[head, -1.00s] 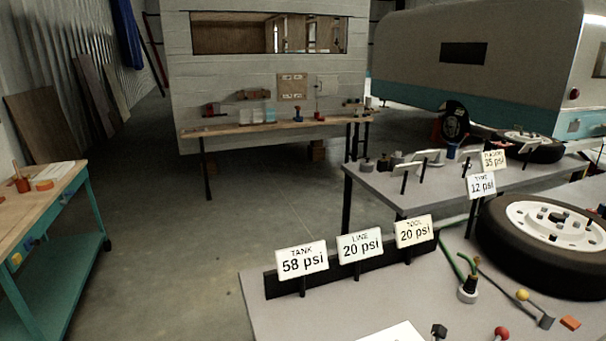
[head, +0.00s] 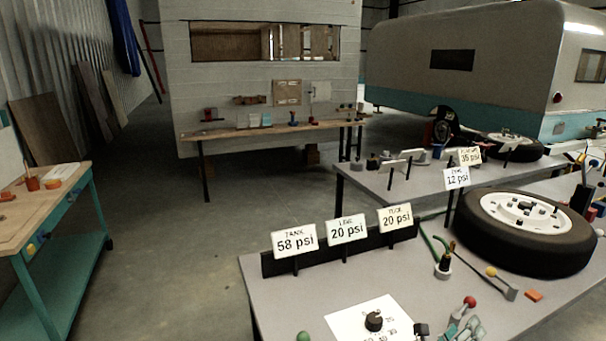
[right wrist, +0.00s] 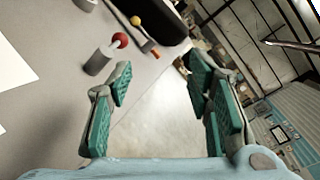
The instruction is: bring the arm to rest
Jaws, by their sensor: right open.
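My right gripper (head: 462,328) shows at the bottom edge of the head view, over the front of the grey table (head: 380,278). In the right wrist view my right gripper (right wrist: 160,95) has its teal-padded fingers spread wide, with nothing between them. A red-knobbed part (right wrist: 120,41) stands on the table just beyond the left finger in that view. The red knob (head: 469,302) also shows by the gripper in the head view. My left arm and gripper are not in view.
Signs reading tank 58 psi (head: 295,240), line 20 psi (head: 347,229) and tool 20 psi (head: 395,217) stand on the table. A dial (head: 374,321) is in front. A tyre (head: 525,232) lies at right. The floor at left (head: 160,240) is clear.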

